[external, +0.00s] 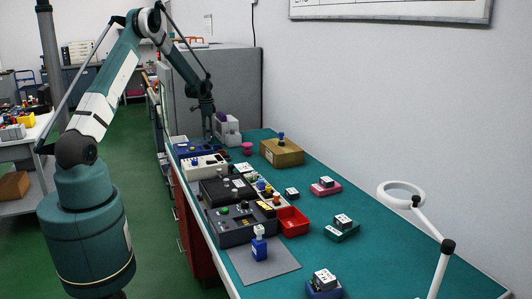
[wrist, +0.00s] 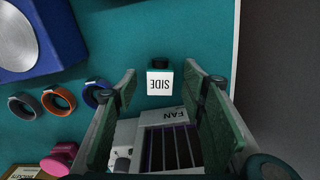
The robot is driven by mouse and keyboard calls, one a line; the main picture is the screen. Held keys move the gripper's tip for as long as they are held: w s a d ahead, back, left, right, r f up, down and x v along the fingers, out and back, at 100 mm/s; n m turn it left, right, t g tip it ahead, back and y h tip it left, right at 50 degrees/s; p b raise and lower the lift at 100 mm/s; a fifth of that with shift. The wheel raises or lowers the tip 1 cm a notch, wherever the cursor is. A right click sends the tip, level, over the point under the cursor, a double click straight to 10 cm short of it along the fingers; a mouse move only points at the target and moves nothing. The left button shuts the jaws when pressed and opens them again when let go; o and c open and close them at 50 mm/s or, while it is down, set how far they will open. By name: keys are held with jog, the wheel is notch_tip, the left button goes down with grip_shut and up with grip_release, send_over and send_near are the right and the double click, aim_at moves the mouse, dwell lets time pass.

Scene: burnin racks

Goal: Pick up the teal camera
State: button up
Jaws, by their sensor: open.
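A teal item with a white-and-black block on top (external: 342,225) sits at the right side of the teal table; it may be the teal camera, but I cannot be sure. My gripper (external: 207,135) is far from it, at the table's far end. In the wrist view, my gripper (wrist: 165,115) is open, its two green-padded fingers spread with nothing held between them.
A grey-white box marked FAN (wrist: 165,145) lies below my fingers. A blue block with a grey disc (wrist: 35,35) and several rings lie left. Similar items stand on pink (external: 326,189) and blue (external: 324,291) bases. Control boxes (external: 240,222) line the table's left edge; a lamp (external: 440,260) stands right.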

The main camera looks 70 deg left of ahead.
jog(key=shift+f, duration=1)
jog(key=shift+c, duration=0.3)
jog(key=c, duration=0.9)
